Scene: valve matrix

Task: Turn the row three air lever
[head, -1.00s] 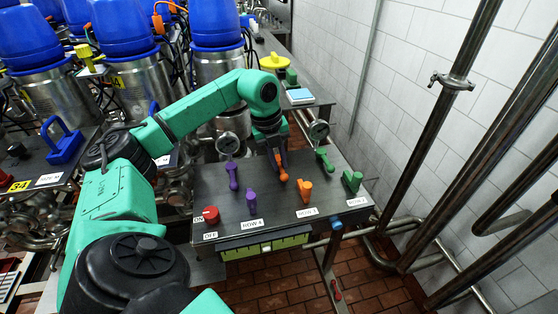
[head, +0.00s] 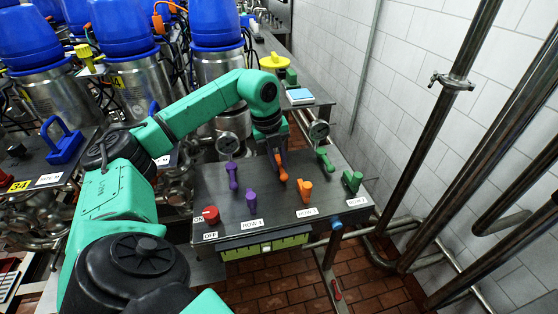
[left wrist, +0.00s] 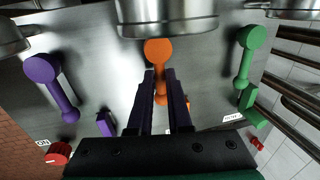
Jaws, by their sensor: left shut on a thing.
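The panel (head: 240,215) carries pairs of coloured levers above row labels. Two orange levers stand above the "ROW 3" label (head: 307,212): a rear one (head: 284,175) and a front one (head: 305,191). My left gripper (head: 278,158) reaches down from above onto the rear orange lever and is shut on it. In the left wrist view, the fingers (left wrist: 159,80) lie on both sides of the orange lever (left wrist: 158,50), whose round end shows beyond them. The fingers partly hide the lever's shaft. My right gripper is not in view.
Purple levers (head: 232,177) stand to the left and green levers (head: 352,181) to the right, close to the gripper. A red knob (head: 211,214) is at the panel's left. Gauges (head: 228,144) stand behind. Pipes and a tiled wall are at right.

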